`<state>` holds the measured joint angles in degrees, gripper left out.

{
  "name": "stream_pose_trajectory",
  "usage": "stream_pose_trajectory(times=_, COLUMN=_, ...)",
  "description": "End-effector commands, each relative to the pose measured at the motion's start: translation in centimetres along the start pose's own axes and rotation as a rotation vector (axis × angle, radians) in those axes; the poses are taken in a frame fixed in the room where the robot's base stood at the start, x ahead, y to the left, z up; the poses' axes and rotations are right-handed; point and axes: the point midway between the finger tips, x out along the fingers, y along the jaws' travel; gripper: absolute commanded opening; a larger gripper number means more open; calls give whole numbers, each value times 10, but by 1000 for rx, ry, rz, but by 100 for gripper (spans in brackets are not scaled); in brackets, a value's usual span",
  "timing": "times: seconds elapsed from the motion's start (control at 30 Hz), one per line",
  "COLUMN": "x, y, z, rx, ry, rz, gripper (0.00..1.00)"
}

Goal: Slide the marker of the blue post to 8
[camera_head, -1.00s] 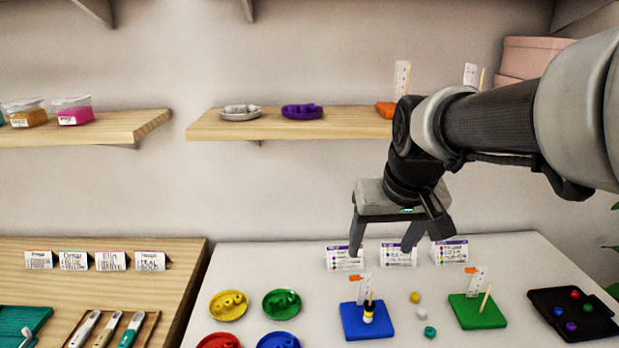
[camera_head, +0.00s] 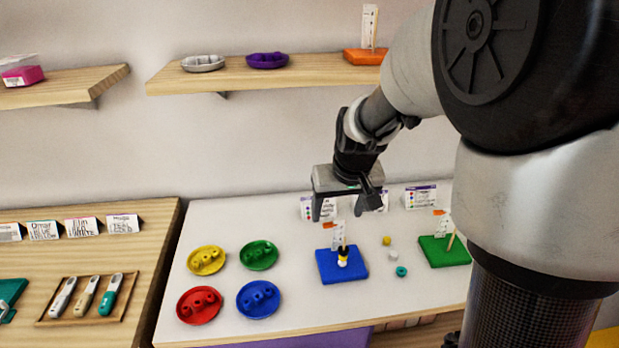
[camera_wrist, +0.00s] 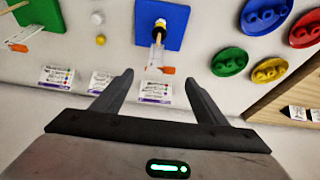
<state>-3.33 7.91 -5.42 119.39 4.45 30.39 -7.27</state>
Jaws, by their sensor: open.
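The blue post's square base (camera_head: 328,267) stands on the white table, with a post carrying dark, yellow and white beads (camera_head: 343,257). A white number scale (camera_head: 339,236) rises behind the post, with an orange marker (camera_head: 329,226) near its top. In the wrist view the blue base (camera_wrist: 176,35) is at the top, with the scale (camera_wrist: 157,58) and orange marker (camera_wrist: 167,70) below it. My gripper (camera_head: 340,213) is open and empty, above and behind the blue post. In the wrist view its fingers (camera_wrist: 158,80) spread either side of the marker, apart from it. The scale's numbers are too small to read.
A green base (camera_head: 445,252) with its own scale stands to the right. Loose beads (camera_head: 393,256) lie between the bases. Yellow, green, red and blue dishes (camera_head: 258,299) stand to the left. Label cards (camera_head: 420,196) stand behind. A shelf (camera_head: 240,84) hangs above.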

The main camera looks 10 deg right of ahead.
Motion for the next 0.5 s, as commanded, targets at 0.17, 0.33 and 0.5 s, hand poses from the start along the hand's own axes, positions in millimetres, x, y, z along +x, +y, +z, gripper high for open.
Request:
stream_pose_trajectory(times=0.17, x=25, y=0, z=0, rx=-1, ry=-1, rz=0, gripper=66)
stream_pose_trajectory(times=0.33, x=33, y=0, z=0, rx=0, ry=1, rz=1, gripper=66)
stream_pose_trajectory(times=0.5, x=34, y=0, z=0, rx=0, ry=1, rz=0, gripper=66)
